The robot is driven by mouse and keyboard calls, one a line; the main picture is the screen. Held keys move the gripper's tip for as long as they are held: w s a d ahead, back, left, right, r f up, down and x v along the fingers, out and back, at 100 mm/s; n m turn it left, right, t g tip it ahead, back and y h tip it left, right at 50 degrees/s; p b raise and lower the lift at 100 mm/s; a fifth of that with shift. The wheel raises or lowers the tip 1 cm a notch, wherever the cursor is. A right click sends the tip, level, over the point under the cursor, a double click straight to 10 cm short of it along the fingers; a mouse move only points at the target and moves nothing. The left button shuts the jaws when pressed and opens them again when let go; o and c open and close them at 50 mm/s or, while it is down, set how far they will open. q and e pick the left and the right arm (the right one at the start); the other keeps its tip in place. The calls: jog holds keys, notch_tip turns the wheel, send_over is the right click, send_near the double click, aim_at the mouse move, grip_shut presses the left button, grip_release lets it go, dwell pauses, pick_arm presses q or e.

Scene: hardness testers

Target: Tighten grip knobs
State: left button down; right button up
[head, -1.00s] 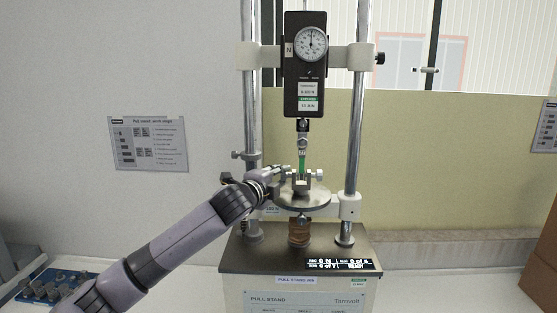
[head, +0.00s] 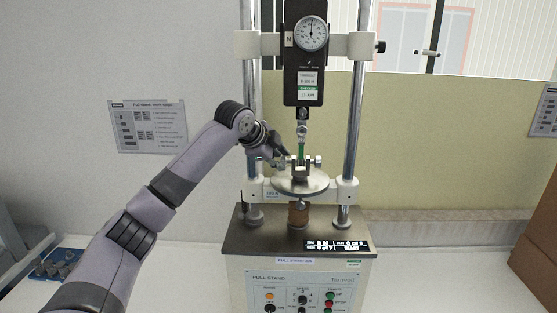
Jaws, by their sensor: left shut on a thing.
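The lower grip (head: 301,172) stands on the round metal plate (head: 299,186) of the pull stand. A green strip (head: 302,148) runs upright from it to the upper clamp (head: 302,127) under the force gauge. The right grip knob (head: 319,160) sticks out from the lower grip and is free. My left gripper (head: 283,159) comes in from the left, at the height of the lower grip. It is shut on the left grip knob, which its fingers mostly hide. My right gripper is not in view.
The force gauge (head: 311,35) hangs between two steel columns (head: 357,110). A blue tray (head: 62,268) of small parts lies at the far left.

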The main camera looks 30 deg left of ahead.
pick_arm(q)
jog(key=shift+g, duration=0.3)
jog(key=c, duration=1.6)
grip_release()
jog(key=v, duration=1.2)
jog(key=shift+a, duration=0.15)
jog(key=shift+f, duration=0.1)
